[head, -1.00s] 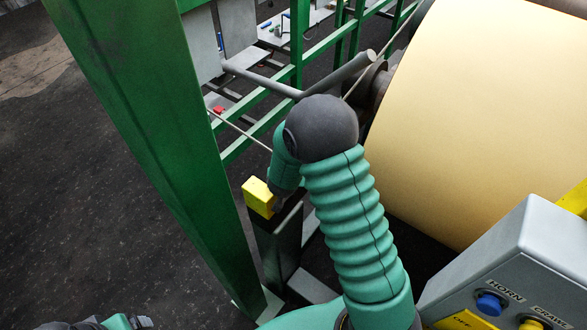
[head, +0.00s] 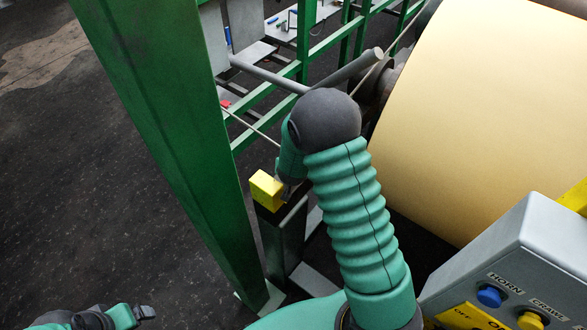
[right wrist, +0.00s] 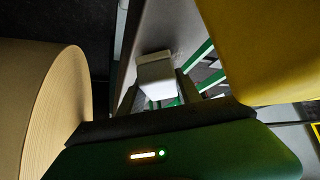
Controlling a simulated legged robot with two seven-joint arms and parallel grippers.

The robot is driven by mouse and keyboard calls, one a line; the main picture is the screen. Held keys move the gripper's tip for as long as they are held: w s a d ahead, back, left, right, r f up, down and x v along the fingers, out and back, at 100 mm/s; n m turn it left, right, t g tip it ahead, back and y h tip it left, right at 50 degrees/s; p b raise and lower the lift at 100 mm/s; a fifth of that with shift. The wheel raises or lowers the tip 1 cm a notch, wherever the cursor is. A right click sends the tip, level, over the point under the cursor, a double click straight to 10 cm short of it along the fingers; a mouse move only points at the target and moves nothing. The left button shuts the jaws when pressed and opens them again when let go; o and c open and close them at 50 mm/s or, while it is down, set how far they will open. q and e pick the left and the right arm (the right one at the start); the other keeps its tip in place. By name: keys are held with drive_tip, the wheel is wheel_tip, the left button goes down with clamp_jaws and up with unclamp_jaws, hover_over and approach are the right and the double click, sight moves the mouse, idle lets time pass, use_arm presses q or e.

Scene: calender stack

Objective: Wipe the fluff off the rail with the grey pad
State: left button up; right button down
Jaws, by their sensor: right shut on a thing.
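My right arm covers the middle of the head view. Its gripper (head: 287,191) points down beside a yellow block, and its fingertips are mostly hidden there. In the right wrist view, the right gripper (right wrist: 157,92) is shut on a pale grey block, which I take as the grey pad (right wrist: 157,76). A long grey surface lies behind the pad; I cannot tell whether this is the rail or whether the pad touches it. I can make out no fluff. My left gripper (head: 143,312) is at the bottom left, away from everything; its opening is unclear.
The yellow block (head: 266,190) sits on a dark post (head: 280,240). A thick green upright (head: 150,130) stands left of it. A large cream roll (head: 480,110) is at right. A grey control box (head: 520,260) with buttons is at lower right. Dark floor lies open at left.

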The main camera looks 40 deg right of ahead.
drive_tip(key=d, duration=0.3)
drive_tip(key=w+d, duration=0.1)
drive_tip(key=shift+d+f, duration=0.35)
drive_tip(key=shift+w+d+r+b, duration=0.1)
drive_tip(key=shift+w+d+b, duration=0.15)
drive_tip(key=shift+d, duration=0.35)
drive_tip(key=shift+w+d+r+b, duration=0.1)
drive_tip(key=shift+w+d+b, duration=0.15)
drive_tip(key=shift+d, duration=0.3)
drive_tip(key=d, duration=0.4)
drive_tip(key=shift+w+f+b, duration=0.3)
drive_tip(key=shift+w+b, duration=0.1)
drive_tip(key=shift+w+d, duration=0.1)
drive_tip(key=shift+d, duration=0.15)
use_arm(q)
drive_tip(key=shift+d+f, duration=0.25)
drive_tip(key=shift+f, duration=0.2)
drive_tip(key=shift+d+f, duration=0.2)
drive_tip(key=shift+f, duration=0.25)
use_arm(e)
drive_tip(key=shift+a+r, duration=0.1)
use_arm(q)
drive_tip(key=shift+w, duration=0.1)
use_arm(e)
drive_tip(key=shift+r, duration=0.1)
